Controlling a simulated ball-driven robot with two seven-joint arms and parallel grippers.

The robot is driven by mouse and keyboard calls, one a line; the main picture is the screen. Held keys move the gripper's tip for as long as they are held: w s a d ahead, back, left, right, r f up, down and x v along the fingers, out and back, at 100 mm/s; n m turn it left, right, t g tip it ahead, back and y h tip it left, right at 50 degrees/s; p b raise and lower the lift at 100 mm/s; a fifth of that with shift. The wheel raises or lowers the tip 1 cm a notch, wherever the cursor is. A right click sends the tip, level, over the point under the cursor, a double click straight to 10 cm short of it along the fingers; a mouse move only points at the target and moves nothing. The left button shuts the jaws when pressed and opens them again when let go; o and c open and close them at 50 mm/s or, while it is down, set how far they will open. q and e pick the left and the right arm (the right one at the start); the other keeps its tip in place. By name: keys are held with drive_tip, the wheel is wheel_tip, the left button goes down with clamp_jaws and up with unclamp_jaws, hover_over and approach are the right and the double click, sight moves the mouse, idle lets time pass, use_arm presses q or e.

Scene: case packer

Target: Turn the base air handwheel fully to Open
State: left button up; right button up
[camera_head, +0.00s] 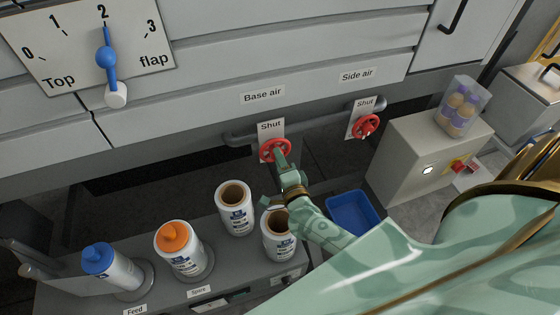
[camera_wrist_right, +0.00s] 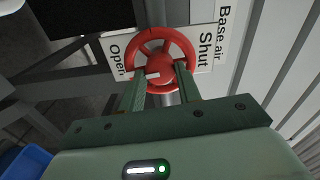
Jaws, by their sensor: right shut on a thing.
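The red base air handwheel (camera_head: 275,150) sits on a grey pipe under the "Base air" label (camera_head: 262,95). A plate (camera_head: 270,127) reading "Shut" stands behind it. My right gripper (camera_head: 279,163) reaches up to the wheel from below and hides part of it. In the right wrist view the two fingers of my right gripper (camera_wrist_right: 160,82) are shut on the handwheel (camera_wrist_right: 160,45), across its lower part. The plate there reads "Shut" (camera_wrist_right: 205,45) on the right and "Open" (camera_wrist_right: 115,58) on the left. A white mark (camera_wrist_right: 152,75) lies below the hub. My left gripper is not in view.
A second red handwheel (camera_head: 366,126), labelled "Side air", is to the right. Below stand open white canisters (camera_head: 236,208), an orange-capped bottle (camera_head: 180,250) and a blue-capped bottle (camera_head: 115,270). A blue bin (camera_head: 352,212) and a beige control box (camera_head: 425,150) are at the right.

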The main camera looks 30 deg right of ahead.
drive_tip(key=shift+m, duration=0.5)
drive_tip(key=o, duration=1)
drive_tip(key=shift+c, duration=0.2)
drive_tip(key=v, duration=1.6)
drive_tip(key=shift+s+b, duration=0.25)
drive_tip(key=shift+b, duration=0.15)
drive_tip(key=shift+f, duration=0.1)
